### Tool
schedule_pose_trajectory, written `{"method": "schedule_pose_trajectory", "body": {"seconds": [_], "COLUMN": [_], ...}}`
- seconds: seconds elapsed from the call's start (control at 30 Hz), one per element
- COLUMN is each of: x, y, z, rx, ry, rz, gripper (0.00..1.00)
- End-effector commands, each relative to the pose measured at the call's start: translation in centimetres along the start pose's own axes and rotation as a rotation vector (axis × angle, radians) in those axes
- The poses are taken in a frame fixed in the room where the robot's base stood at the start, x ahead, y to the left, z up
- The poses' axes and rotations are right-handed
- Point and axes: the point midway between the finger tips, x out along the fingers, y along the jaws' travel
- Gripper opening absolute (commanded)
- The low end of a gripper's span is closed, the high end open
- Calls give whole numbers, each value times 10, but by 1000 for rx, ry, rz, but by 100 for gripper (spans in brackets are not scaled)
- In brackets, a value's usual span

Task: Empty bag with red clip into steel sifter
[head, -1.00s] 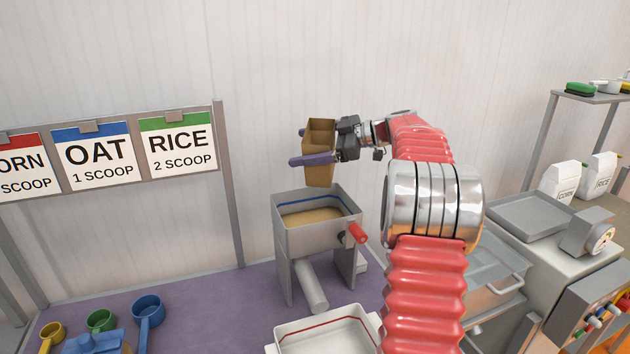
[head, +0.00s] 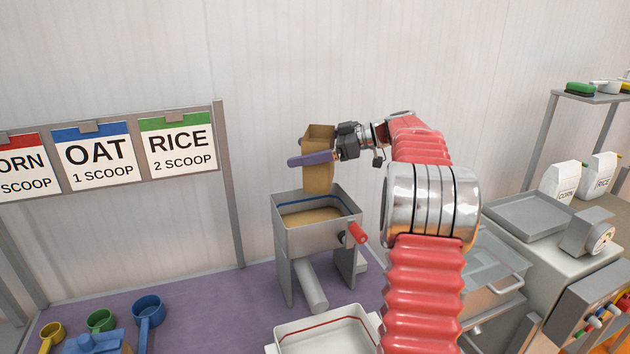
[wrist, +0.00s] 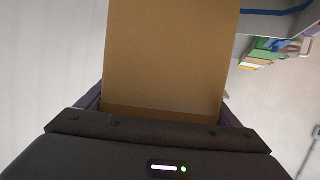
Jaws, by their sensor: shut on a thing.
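A brown paper bag (head: 319,178) is held above the steel sifter (head: 295,243), its lower end close over the sifter's open top. Its upper end shows an open rim. My gripper (head: 318,157) is shut on the bag, with a purple finger across its near side. In the wrist view the bag's flat brown face (wrist: 170,55) fills the middle between the fingers. Tan material (head: 312,217) lies inside the sifter, below a blue line. No red clip shows on the bag. I cannot tell whether anything is falling from it.
The sifter has a red handle (head: 356,232) at its right. A white tray with a red line (head: 330,335) stands in front. Coloured scoops (head: 148,308) lie at the left on the purple table. Label cards (head: 92,157) hang behind. White bags (head: 565,182) stand at the far right.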

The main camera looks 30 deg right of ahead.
Motion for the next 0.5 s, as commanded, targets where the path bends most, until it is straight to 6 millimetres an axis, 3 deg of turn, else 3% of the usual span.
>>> {"method": "schedule_pose_trajectory", "body": {"seconds": [0.5], "x": [1], "y": [-4], "z": [3], "rx": [72], "ry": [0], "rz": [-22], "gripper": [59]}}
